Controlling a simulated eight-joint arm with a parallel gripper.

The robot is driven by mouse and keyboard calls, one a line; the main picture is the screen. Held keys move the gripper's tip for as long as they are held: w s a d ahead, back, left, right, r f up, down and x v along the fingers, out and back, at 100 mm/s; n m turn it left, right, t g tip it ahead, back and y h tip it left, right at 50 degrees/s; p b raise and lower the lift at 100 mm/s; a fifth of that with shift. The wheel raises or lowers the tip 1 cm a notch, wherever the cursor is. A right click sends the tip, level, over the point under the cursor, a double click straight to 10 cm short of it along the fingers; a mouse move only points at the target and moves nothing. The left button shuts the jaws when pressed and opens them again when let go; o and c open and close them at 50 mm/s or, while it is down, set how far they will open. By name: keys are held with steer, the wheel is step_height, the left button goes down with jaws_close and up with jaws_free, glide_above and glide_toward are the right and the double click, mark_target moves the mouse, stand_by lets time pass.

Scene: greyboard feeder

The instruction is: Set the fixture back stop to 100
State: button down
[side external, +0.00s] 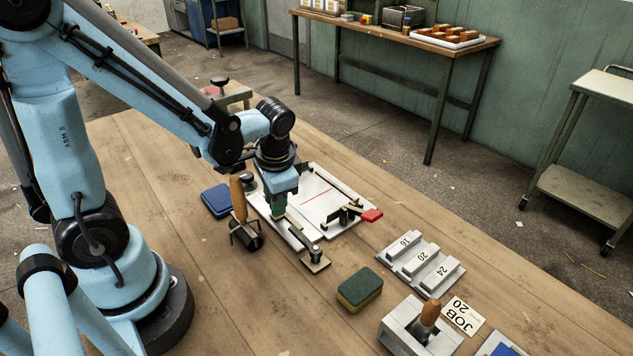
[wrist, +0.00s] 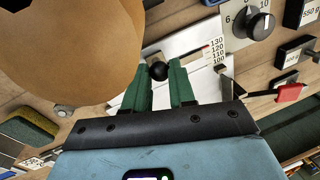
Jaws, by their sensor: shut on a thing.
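The fixture (side external: 345,202) is a pale plate with a red line across it, lying on the bench. In the wrist view its white surface (wrist: 190,42) carries a scale (wrist: 216,51) marked 130, 120, 110 and 100. A small red mark (wrist: 206,47) shows beside the upper numbers; I cannot tell the exact setting. My gripper (wrist: 160,78), with green fingers, is shut on a round black knob (wrist: 158,70) at the fixture. In the side view my gripper (side external: 278,212) is low over the plate's near left part, and the knob is hidden there.
A wooden-handled tool (side external: 238,198) stands close left of my gripper. A red-ended lever (side external: 371,215) is at the fixture's right. A sponge (side external: 360,289), a tray of numbered blocks (side external: 421,262) and a JOB 20 card (side external: 463,316) lie nearer the front. A blue pad (side external: 217,200) is at left.

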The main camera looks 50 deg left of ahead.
steer(key=shift+w, duration=1.8)
steer(key=c, duration=0.9)
jaws_free()
steer(key=shift+c, duration=0.2)
step_height(320, 180, up, 12)
steer(key=d, duration=0.2)
steer(key=shift+s+d, duration=0.15)
steer(key=shift+s, duration=0.15)
